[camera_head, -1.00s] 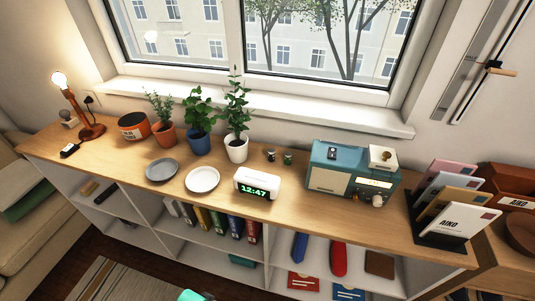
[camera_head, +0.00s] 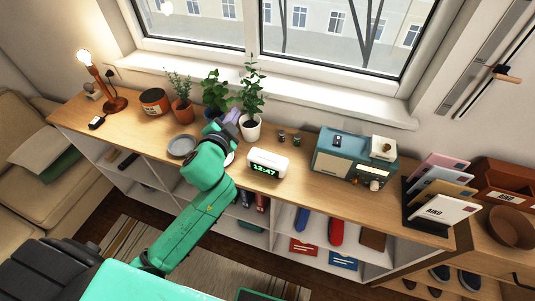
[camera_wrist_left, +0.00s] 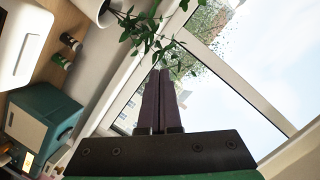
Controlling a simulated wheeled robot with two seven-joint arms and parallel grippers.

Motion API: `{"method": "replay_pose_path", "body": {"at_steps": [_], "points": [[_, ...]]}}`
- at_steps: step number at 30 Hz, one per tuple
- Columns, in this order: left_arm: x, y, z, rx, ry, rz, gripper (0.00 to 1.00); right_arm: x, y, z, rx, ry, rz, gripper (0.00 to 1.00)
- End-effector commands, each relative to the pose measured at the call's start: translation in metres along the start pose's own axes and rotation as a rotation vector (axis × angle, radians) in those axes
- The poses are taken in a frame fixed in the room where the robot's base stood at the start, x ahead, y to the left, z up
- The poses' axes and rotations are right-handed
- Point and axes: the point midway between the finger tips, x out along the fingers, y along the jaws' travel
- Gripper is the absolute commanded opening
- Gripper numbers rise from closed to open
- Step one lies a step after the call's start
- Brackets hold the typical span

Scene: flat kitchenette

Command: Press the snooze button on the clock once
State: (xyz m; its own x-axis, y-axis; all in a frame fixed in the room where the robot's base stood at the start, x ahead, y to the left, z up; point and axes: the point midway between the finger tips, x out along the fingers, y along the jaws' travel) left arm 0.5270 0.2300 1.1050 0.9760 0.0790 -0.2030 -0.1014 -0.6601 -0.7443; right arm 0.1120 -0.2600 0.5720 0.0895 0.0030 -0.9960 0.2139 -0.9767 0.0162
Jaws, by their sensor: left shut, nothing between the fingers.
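The white clock (camera_head: 268,163) stands on the wooden shelf top, with its green display reading 12:47 facing the front. In the left wrist view the closed dark fingers (camera_wrist_left: 161,74) point toward the window, and part of a white body, likely the clock (camera_wrist_left: 22,45), shows at the upper left. My right gripper is not in view.
A plant in a white pot (camera_head: 250,128) is close to my left gripper. A grey plate (camera_head: 182,145) lies left of my wrist. The wood before the radio is clear.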

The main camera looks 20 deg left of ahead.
Motion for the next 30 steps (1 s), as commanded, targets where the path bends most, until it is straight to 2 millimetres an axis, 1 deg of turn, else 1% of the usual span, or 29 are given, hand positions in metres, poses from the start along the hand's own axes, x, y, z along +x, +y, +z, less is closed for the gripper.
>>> {"method": "replay_pose_path", "body": {"at_steps": [1,2,3,5,6,8,9,10,11,12,13,14,15,18,21,24,30], "points": [[0.003,-0.014,-0.028,0.077,0.093,-0.04,0.0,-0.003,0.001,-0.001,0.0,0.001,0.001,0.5],[0.004,-0.02,-0.045,0.13,0.154,-0.065,0.0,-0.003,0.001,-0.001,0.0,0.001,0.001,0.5],[0.004,-0.026,-0.068,0.207,0.24,-0.093,0.0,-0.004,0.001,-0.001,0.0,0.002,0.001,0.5],[0.002,-0.029,-0.104,0.344,0.377,-0.13,0.0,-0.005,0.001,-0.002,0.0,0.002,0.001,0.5],[-0.001,-0.026,-0.128,0.453,0.478,-0.145,0.0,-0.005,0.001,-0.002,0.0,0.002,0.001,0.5],[-0.006,-0.012,-0.159,0.656,0.641,-0.149,0.0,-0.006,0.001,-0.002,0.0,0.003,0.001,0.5],[-0.009,0.003,-0.172,0.801,0.743,-0.131,0.0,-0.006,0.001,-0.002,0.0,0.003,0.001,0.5],[-0.011,0.017,-0.177,0.912,0.812,-0.106,0.0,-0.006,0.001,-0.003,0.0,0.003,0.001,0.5],[-0.011,0.03,-0.176,1.023,0.873,-0.072,0.0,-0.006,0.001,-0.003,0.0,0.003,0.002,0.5],[-0.01,0.049,-0.169,1.172,0.942,-0.01,0.0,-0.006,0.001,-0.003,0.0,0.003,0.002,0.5],[-0.008,0.061,-0.158,1.282,0.984,0.047,0.0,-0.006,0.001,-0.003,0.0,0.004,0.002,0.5],[-0.005,0.072,-0.144,1.386,1.016,0.114,0.0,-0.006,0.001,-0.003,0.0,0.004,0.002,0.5],[-0.001,0.081,-0.123,1.502,1.043,0.203,0.0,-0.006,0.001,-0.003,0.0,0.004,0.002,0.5],[0.006,0.089,-0.076,1.687,1.06,0.39,0.0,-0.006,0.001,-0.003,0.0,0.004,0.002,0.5],[0.009,0.087,-0.047,1.776,1.053,0.51,0.0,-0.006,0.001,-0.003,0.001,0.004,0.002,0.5],[0.01,0.086,-0.035,1.808,1.048,0.561,0.0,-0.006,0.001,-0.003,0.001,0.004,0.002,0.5],[0.009,0.087,-0.034,1.81,1.049,0.566,0.0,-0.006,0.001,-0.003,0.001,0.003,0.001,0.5]]}}
